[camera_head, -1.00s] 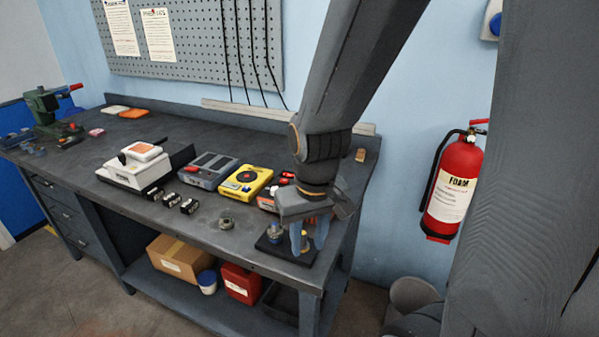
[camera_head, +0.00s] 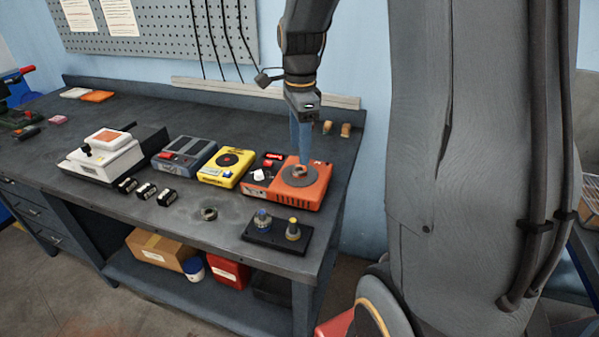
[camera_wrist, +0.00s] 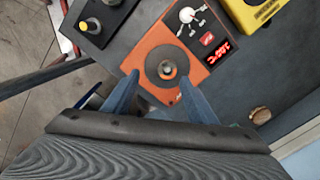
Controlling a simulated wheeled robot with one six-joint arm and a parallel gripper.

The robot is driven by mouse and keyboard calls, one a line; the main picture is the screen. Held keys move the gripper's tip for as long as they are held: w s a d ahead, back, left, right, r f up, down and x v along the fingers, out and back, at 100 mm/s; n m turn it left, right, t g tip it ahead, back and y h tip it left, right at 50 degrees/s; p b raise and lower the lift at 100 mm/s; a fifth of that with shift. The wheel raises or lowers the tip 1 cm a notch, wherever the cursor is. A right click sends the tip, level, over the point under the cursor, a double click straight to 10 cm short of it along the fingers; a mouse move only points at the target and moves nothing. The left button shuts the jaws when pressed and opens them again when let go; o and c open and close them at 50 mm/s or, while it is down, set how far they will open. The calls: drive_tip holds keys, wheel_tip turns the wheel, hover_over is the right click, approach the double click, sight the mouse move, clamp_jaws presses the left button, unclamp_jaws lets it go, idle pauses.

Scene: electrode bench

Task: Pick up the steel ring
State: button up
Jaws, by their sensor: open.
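A small round grey metal piece (camera_wrist: 167,69), which looks like the steel ring, sits at the middle of a dark disc (camera_wrist: 179,58) on the orange device (camera_wrist: 153,45). In the head view the piece (camera_head: 300,171) also shows on the disc. My gripper (camera_wrist: 159,80) is open above the device, its blue fingers on either side of the disc's middle and nothing between them. In the head view my gripper (camera_head: 301,160) points down over the disc. A second small ring-like dark piece (camera_head: 209,214) lies on the bench front; I cannot tell its material.
A yellow device (camera_head: 226,167), a grey device (camera_head: 184,153) and a white device (camera_head: 100,158) stand left of the orange one. A black stand (camera_head: 278,236) with two small knobbed parts is in front. Small black blocks (camera_head: 146,191) lie nearby. The bench (camera_head: 90,109) has clear room behind.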

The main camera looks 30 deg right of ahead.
sight(300, 171)
drive_tip(key=shift+w+d+f+m+p, duration=0.2)
drive_tip(key=shift+f+m+p, duration=0.25)
drive_tip(key=shift+f, duration=0.75)
drive_tip(key=shift+w+d+f+m+p, duration=0.1)
drive_tip(key=shift+w+f+m+p, duration=0.35)
drive_tip(key=shift+f, duration=0.75)
drive_tip(key=shift+w+d+f+m+p, duration=0.15)
drive_tip(key=shift+f+m+p, duration=0.3)
drive_tip(key=shift+f, duration=0.75)
drive_tip(key=c, duration=1.3)
drive_tip(key=shift+r, duration=0.1)
